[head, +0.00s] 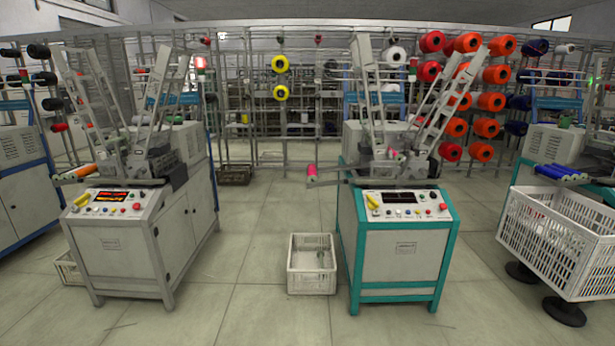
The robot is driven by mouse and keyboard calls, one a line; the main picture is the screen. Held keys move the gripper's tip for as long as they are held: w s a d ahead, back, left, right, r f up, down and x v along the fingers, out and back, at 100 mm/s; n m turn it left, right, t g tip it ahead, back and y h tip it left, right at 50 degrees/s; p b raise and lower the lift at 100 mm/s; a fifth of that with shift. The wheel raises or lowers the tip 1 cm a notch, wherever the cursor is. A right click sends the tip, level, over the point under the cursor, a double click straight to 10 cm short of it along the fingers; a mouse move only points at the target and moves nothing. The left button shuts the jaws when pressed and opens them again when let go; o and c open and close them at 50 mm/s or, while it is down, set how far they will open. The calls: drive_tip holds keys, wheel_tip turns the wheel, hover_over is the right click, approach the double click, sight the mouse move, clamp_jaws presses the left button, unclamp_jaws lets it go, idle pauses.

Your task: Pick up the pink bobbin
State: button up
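A small pink bobbin (311,170) sits at the left end of the narrow tray (325,183) that sticks out from the teal-framed winding machine (407,255). A second small pink or magenta patch (392,154) shows among the machine's winding parts; I cannot tell what it is. My gripper is not in the head view, so its state is hidden.
A white crate (312,282) stands on the floor left of the teal machine. A grey winding machine (128,260) with an orange bobbin (84,171) stands left. A large white basket (560,245) stands right. Racks of coloured spools line the back.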

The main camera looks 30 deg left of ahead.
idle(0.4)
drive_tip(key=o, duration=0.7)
